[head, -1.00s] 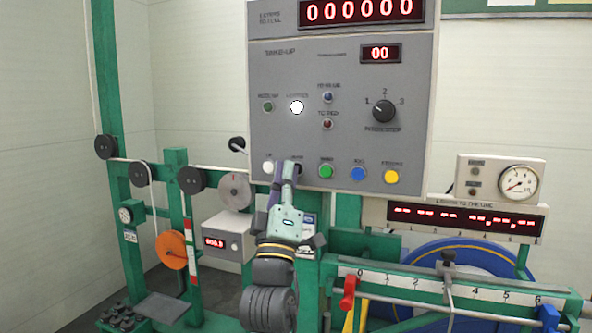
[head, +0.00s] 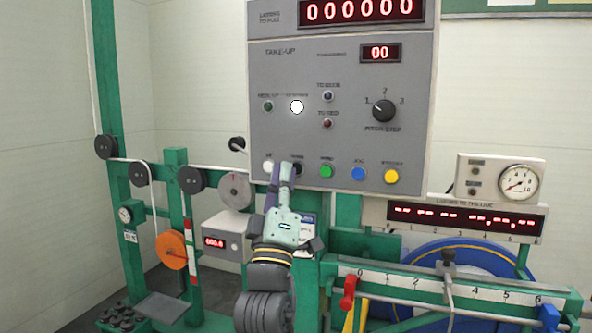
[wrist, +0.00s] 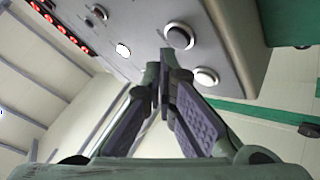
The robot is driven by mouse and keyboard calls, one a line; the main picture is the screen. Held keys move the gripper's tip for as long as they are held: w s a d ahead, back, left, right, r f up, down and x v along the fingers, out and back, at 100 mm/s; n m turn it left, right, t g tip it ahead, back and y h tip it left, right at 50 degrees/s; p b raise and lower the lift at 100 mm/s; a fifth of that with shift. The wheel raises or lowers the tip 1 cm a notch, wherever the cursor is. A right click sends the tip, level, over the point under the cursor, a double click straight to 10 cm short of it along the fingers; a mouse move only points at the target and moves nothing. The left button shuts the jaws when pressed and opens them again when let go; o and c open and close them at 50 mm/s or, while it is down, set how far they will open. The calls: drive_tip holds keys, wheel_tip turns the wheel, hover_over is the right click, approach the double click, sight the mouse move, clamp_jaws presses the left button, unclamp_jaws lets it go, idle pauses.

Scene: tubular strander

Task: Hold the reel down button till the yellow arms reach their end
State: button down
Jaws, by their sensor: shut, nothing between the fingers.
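The grey take-up panel (head: 345,130) carries a bottom row of buttons. A black button (head: 297,169) sits second from the left, next to a white one (head: 268,166). Its label is too blurred to read. My gripper (head: 284,170) is shut and empty, its fingertips in front of the panel at the black button's left side, partly covering it. I cannot tell whether they touch or press it. In the wrist view the closed fingertips (wrist: 165,58) are close to round buttons (wrist: 179,37). A white lamp (head: 297,106) is lit above. Yellow bars (head: 348,321), possibly the yellow arms, show only partly at the bottom edge.
Green (head: 326,171), blue (head: 358,173) and yellow (head: 391,176) buttons lie right of the black one. A pitch-step knob (head: 384,111) is above. A blue reel (head: 460,258) stands behind a ruler rail (head: 420,288) at lower right. Pulleys (head: 191,180) stand left.

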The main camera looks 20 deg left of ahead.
drive_tip(key=shift+s, duration=0.1)
drive_tip(key=s, duration=0.5)
drive_tip(key=shift+a, duration=0.15)
idle(0.3)
